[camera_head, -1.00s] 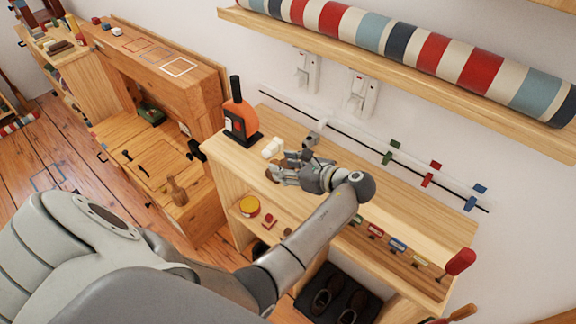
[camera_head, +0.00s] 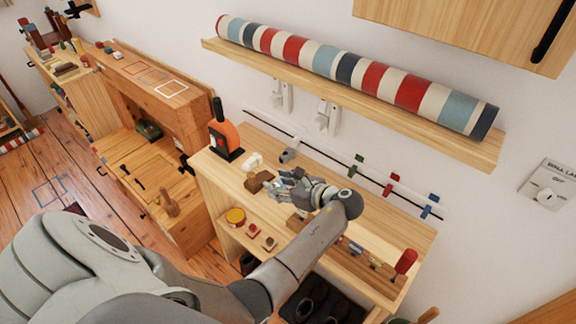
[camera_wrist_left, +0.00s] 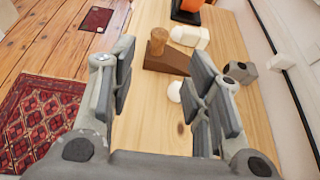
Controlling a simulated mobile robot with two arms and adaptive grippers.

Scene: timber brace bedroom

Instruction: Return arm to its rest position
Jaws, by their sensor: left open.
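My left gripper (camera_head: 285,186) reaches in from the left over the wooden bench top (camera_head: 389,236). It is open, and in the left wrist view (camera_wrist_left: 160,95) its two grey fingers stand apart with nothing held between them. Beyond the fingertips in that view lie a brown wedge-shaped block (camera_wrist_left: 168,60) with a wooden peg, a white piece (camera_wrist_left: 190,36) and a grey hex-shaped part (camera_wrist_left: 240,72). A small white round thing (camera_wrist_left: 174,91) shows between the fingers. My right gripper is in neither view.
An orange bottle-like object (camera_head: 225,135) stands at the bench's left end. A shelf (camera_head: 450,142) with a striped roll (camera_head: 340,65) hangs above the bench. A rail with coloured clips (camera_head: 391,184) runs along the wall. A red-handled tool (camera_head: 405,261) is at the right end.

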